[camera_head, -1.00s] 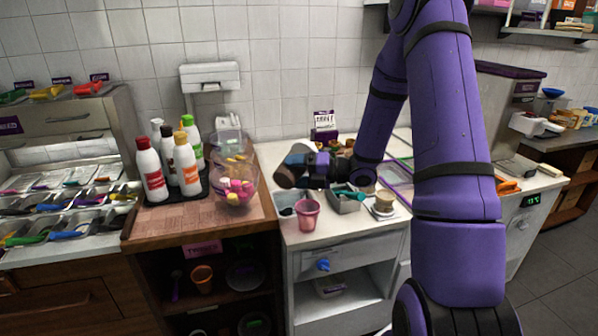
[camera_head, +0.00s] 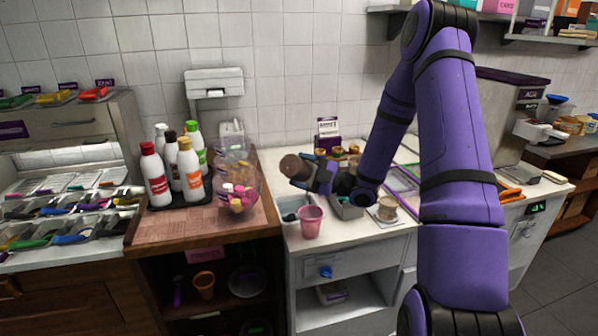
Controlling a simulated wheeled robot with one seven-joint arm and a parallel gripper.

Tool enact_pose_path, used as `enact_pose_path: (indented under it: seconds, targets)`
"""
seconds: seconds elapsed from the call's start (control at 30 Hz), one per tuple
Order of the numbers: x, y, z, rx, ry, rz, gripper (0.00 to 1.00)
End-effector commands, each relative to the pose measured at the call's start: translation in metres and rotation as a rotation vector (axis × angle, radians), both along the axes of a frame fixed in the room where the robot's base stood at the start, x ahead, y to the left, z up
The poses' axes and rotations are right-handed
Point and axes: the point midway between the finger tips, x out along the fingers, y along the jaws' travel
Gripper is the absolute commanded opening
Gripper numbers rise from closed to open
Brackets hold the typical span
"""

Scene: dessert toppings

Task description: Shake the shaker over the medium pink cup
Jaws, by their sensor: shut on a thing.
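A pink cup (camera_head: 311,222) stands upright on the white counter near its front edge. My gripper (camera_head: 318,174) is above and just behind the cup. It is shut on a brown shaker (camera_head: 295,167), which is tilted with its end toward the left. The shaker is in the air, apart from the cup. My fingers and wrist hide part of the shaker.
A metal container (camera_head: 346,208) and a small tan cup (camera_head: 387,207) stand right of the pink cup. A clear bowl of pink and yellow pieces (camera_head: 238,190) and several sauce bottles (camera_head: 190,172) stand on the wooden counter at left. Small jars (camera_head: 353,150) stand behind.

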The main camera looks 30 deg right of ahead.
Motion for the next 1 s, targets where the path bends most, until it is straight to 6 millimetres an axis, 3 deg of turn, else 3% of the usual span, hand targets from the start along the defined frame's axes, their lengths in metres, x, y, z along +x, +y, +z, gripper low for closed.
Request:
enact_pose_path:
  seconds: [0.7, 1.0]
  targets:
    - [0.018, -0.033, -0.023, 0.402, 0.220, -0.002, 0.39]
    - [0.017, -0.031, -0.003, 0.393, 0.217, -0.001, 0.39]
